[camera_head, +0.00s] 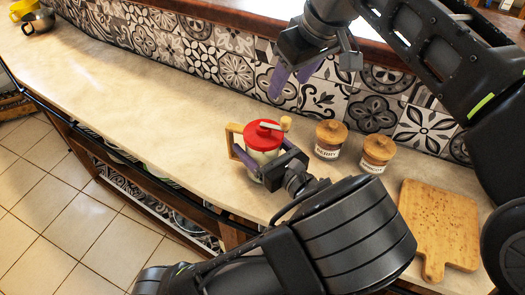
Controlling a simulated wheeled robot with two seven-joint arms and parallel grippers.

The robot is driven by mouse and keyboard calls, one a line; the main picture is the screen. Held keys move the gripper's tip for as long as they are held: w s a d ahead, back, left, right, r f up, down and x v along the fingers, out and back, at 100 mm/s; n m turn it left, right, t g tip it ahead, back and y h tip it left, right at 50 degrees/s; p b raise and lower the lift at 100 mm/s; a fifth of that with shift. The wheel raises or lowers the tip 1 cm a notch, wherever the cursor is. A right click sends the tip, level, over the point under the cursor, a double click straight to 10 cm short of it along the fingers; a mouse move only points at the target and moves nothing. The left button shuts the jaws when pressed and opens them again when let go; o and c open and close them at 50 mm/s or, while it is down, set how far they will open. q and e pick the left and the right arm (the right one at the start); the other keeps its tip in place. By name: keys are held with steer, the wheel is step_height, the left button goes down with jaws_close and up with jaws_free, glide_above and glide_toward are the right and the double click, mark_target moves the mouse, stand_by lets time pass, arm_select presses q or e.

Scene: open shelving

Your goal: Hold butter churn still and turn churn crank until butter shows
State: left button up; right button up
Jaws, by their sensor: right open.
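The butter churn (263,155) stands upright on the counter, with a pale body, a red lid (263,134) and a wooden side handle (233,138). Its crank (279,125) is on top, ending in a wooden knob. My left gripper (262,164) has its fingers on either side of the churn's body, apparently closed on it; part of the body is hidden behind it. My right gripper (292,84) is open and empty, above and behind the churn toward the tiled wall, apart from the crank. No butter is visible.
Two labelled jars with wooden lids (330,138) (377,152) stand right of the churn. A wooden cutting board (440,226) lies farther right. A yellow bowl (22,9) and a metal vessel (38,21) are at the far left. The counter (130,95) between is clear.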

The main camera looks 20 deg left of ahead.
mark_target(287, 126)
steer(key=shift+f, duration=0.1)
stand_by(0.3)
steer(key=shift+f, duration=0.15)
steer(key=shift+f, duration=5.05)
jaws_close()
steer(key=shift+m, duration=0.3)
steer(key=shift+s+d+f+m+t, duration=0.15)
steer(key=shift+s+m, duration=0.1)
steer(key=shift+m, duration=0.2)
steer(key=shift+s+a+f+m+t, duration=0.1)
steer(key=shift+s+m+t, duration=0.1)
steer(key=shift+m, duration=0.25)
steer(key=shift+h, duration=0.3)
steer(key=shift+s+m+h, duration=0.3)
steer(key=shift+s+m, duration=0.2)
steer(key=shift+m, duration=0.5)
